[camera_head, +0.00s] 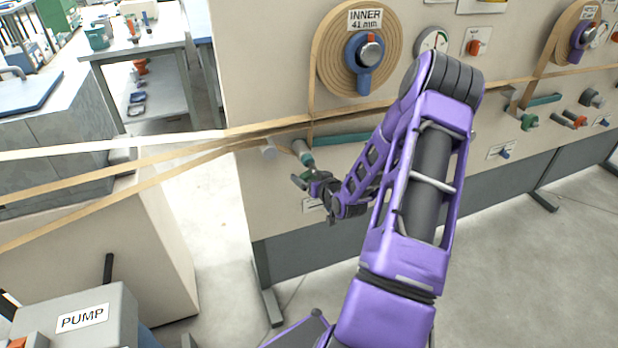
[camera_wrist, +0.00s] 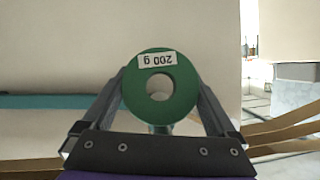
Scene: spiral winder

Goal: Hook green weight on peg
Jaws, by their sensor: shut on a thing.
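The green weight (camera_wrist: 181,103) is a thick ring with a round centre hole and a label reading "200 g", upside down in the wrist view. My gripper (camera_wrist: 161,92) is shut on it, with one finger against each side. In the head view my gripper (camera_head: 306,181) is in front of the machine panel, low on its left part, and the weight is small and hard to make out there. A short peg-like cylinder with a teal end (camera_head: 306,158) sticks out of the panel just above my gripper. I cannot tell whether the weight touches it.
Tan strips (camera_head: 215,143) run across the panel and off to the left. A coil marked "INNER 41 mm" (camera_head: 331,62) is above. A grey pin (camera_head: 268,149) is left of the teal-ended cylinder. A teal bar (camera_head: 345,139) lies to its right. A box marked "PUMP" (camera_head: 98,296) stands front left.

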